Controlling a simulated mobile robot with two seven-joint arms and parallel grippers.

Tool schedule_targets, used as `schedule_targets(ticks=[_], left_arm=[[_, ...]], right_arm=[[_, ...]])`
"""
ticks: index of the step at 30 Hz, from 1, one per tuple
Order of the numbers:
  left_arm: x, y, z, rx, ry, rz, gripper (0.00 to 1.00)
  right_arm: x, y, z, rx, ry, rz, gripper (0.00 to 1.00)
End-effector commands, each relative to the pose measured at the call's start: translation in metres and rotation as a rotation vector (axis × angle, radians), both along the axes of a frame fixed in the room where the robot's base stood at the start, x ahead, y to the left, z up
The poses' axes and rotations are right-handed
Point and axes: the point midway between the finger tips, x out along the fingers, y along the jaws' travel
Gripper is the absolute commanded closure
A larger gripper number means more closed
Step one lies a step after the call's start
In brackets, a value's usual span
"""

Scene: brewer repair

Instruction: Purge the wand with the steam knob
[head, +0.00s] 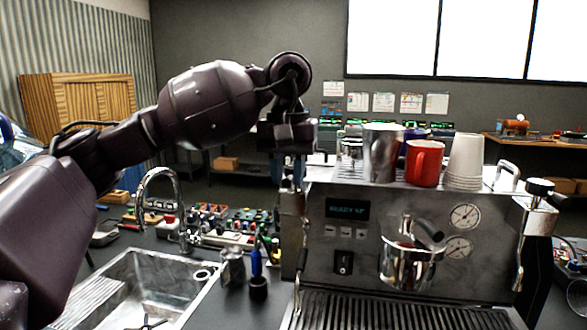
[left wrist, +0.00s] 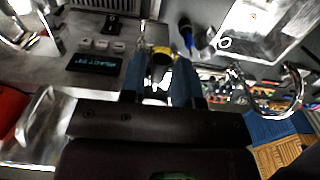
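The espresso machine (head: 365,215) stands at the right with its small display lit. My left gripper (head: 292,186) points down at the machine's left front corner, right above a silver fitting (head: 292,204). A steam wand (head: 298,285) hangs below that fitting. In the left wrist view my two blue fingers (left wrist: 159,68) stand apart, with a dark round part with a yellow edge (left wrist: 161,57) between or just beyond their tips. I cannot tell whether they touch it. The knob at this corner is mostly hidden in the head view. My right gripper is not in view.
A red mug (head: 424,163), a steel pitcher (head: 381,153) and white cups (head: 465,160) stand on the machine. Another black-topped knob (head: 540,187) is at its right side. A blue-handled tool (head: 256,264), a small metal jug (head: 232,267) and a sink (head: 150,285) with faucet lie left.

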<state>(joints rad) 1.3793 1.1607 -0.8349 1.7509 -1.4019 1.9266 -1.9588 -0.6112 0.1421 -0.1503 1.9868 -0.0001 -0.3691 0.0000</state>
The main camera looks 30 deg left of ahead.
Motion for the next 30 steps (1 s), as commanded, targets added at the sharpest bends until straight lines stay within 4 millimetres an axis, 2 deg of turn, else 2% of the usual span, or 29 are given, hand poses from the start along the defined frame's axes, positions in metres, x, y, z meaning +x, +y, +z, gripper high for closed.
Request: schedule_targets(ticks=[8, 30], left_arm=[[0.0, -0.001, 0.0, 0.0, 0.0, 0.009, 0.72], [0.01, -0.022, 0.0, 0.0, 0.001, 0.366, 0.72]], right_arm=[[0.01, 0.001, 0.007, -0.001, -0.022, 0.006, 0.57], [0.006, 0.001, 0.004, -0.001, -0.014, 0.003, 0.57]])
